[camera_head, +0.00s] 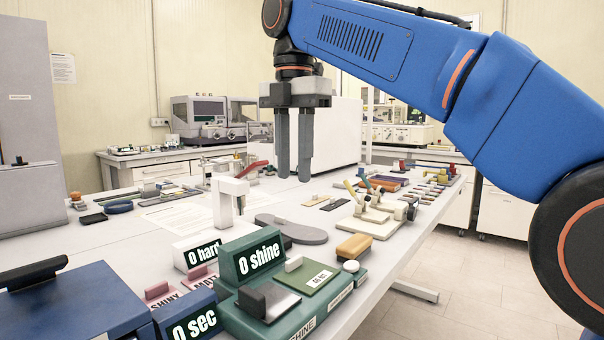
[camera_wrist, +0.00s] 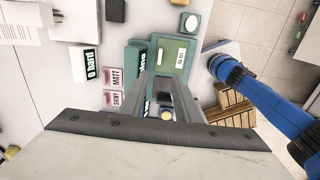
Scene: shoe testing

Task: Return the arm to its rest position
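My gripper (camera_head: 294,178) hangs with its fingers pointing down, high above the white test bench (camera_head: 365,262). A gap shows between its two grey fingers and nothing is held there. In the wrist view my gripper (camera_wrist: 163,75) also shows a gap, with the green gloss tester below it. My blue arm (camera_head: 420,70) reaches in from the right and is bent over the bench. The green gloss tester (camera_head: 245,318) with a "0 shine" display stands near the front of the bench. The fingers touch nothing that I can see.
A dark blue box (camera_head: 75,300) with a "0 sec" display stands front left. A white hardness stand (camera_head: 222,205), a grey shoe sole (camera_head: 292,229) and a brown block (camera_head: 353,246) are on the bench. Wooden pieces (camera_wrist: 232,108) lie right in the wrist view. Open floor (camera_head: 455,280) is at right.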

